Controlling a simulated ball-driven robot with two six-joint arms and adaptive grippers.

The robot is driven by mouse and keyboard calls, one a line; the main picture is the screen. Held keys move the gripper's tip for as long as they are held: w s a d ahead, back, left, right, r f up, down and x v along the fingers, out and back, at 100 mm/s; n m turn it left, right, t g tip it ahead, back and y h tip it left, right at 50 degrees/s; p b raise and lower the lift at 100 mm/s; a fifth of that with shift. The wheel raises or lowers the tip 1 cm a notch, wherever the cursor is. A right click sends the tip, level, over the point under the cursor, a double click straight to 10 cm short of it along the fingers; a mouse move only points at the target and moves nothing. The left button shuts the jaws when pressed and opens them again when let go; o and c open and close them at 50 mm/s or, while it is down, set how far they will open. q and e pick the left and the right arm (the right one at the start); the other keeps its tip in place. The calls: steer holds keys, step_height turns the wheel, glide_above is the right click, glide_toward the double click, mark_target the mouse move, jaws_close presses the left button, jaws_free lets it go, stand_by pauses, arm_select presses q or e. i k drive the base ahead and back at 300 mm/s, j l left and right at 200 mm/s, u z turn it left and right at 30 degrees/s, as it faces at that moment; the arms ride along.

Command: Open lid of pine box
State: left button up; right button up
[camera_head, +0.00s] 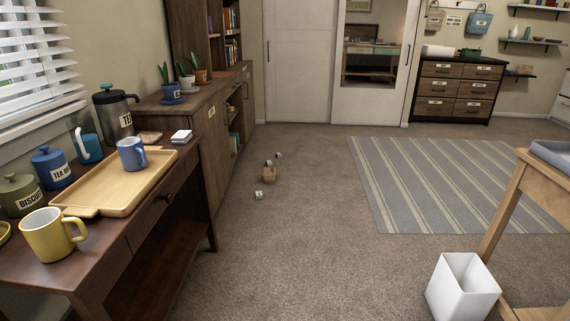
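I cannot make out a pine box with a lid in the head view. Neither of my grippers is in view.
At left, a dark wooden table (150,238) holds a wooden tray (115,187), a yellow mug (50,236), a blue mug (131,154) and several canisters. A white bin (462,287) stands beside a light wooden table (507,200) at right. The carpet between is mostly clear.

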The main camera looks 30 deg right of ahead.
mark_target(268, 172)
steer(key=i+l+z, duration=0.15)
steer(key=i+l, duration=0.3)
steer(key=i+l+z, duration=0.15)
steer(key=i+l, duration=0.3)
steer(key=i+l+z, duration=0.1)
steer(key=i+l, duration=0.3)
steer(key=i+l+z, duration=0.15)
steer(key=i+l, duration=0.15)
steer(key=i, duration=0.3)
steer(key=i+l+z, duration=0.15)
steer(key=i, duration=0.35)
steer(key=l, duration=0.1)
